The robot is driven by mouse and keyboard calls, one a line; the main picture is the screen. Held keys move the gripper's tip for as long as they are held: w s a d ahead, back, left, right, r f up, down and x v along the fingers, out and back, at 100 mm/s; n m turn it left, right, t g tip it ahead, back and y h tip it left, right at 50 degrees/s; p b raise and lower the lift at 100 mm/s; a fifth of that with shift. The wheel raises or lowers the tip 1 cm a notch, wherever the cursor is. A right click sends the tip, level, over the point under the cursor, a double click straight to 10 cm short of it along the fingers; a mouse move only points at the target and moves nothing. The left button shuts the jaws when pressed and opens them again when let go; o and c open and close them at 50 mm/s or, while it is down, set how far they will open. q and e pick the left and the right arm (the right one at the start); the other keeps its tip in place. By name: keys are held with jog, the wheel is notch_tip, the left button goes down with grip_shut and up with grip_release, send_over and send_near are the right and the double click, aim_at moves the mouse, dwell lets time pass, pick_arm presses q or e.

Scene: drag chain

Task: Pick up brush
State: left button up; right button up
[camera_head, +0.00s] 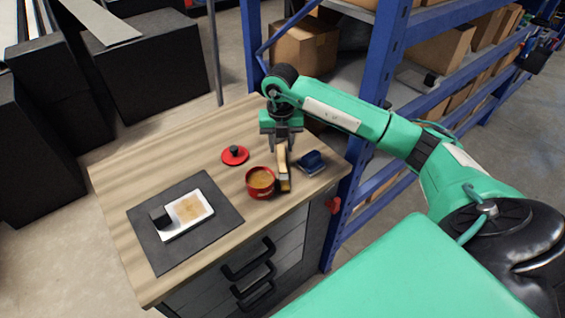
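The brush (283,168) is a narrow tan and dark piece beside the red pot on the wooden table, near its right side. My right gripper (281,148) comes down from above, directly over the brush's upper end. Its dark fingers look spread apart, with the brush's top between or just below them. I cannot tell whether they touch it. My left gripper is not in view.
A red pot (260,183) with brown contents stands close left of the brush, and a dark blue object (311,162) lies close right. A red lid (235,155) lies behind. A white tray (204,222) rests on a dark mat (160,258). Blue shelving (378,60) stands right.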

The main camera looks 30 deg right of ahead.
aim_at(282, 159)
jog(key=shift+f, duration=0.35)
notch_tip(282, 159, down, 4)
jog(key=shift+s+d+r+p, duration=0.15)
jog(key=shift+r+p, duration=0.1)
jog(key=shift+p, duration=0.7)
jog(key=shift+f, duration=0.4)
jog(key=c, duration=0.7)
grip_shut()
jog(key=shift+r, duration=0.1)
